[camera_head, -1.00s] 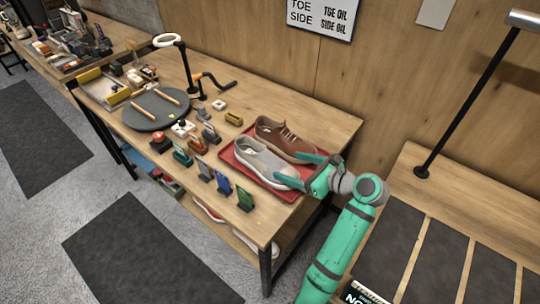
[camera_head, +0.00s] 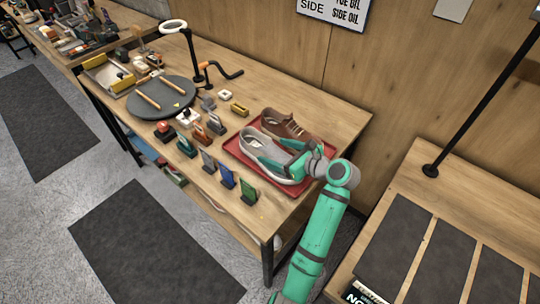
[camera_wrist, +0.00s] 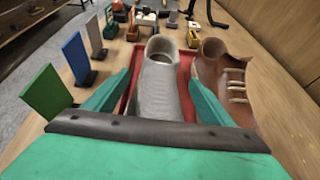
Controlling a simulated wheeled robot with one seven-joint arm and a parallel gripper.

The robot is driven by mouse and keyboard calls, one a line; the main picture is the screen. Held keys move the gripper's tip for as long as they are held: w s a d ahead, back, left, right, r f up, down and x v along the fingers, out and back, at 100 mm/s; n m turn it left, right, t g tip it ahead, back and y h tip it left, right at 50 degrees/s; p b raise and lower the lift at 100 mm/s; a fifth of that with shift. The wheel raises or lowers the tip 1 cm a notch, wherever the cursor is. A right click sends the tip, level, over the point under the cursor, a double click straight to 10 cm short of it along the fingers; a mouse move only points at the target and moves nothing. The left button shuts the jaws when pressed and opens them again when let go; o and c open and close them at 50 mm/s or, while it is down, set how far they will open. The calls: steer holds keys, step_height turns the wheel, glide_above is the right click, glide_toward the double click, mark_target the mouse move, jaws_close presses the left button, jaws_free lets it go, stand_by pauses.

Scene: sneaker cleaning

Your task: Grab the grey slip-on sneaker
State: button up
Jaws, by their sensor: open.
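The grey slip-on sneaker (camera_head: 264,158) lies on a red tray (camera_head: 232,146) on the workbench. In the wrist view the sneaker (camera_wrist: 160,90) points toward me, with its opening at the far end. My gripper (camera_head: 283,158) is open over the toe end of the sneaker. In the wrist view its two green fingers (camera_wrist: 156,95) stand on either side of the grey shoe, the right one between it and the brown shoe. I cannot tell whether the fingers touch it. The toe tip is hidden behind my gripper's body.
A brown lace-up shoe (camera_head: 285,127) lies beside the grey one on the tray, close to my right finger. Green (camera_head: 249,193) and blue (camera_head: 227,177) upright blocks stand left of the tray. A dark round turntable (camera_head: 162,104) lies further back.

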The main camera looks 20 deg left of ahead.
steer(key=shift+w+a+f, duration=0.15)
steer(key=shift+a+f, duration=0.05)
steer(key=shift+a, duration=0.25)
steer(key=c, duration=1.2)
steer(key=shift+c, duration=0.5)
steer(key=shift+r, duration=0.15)
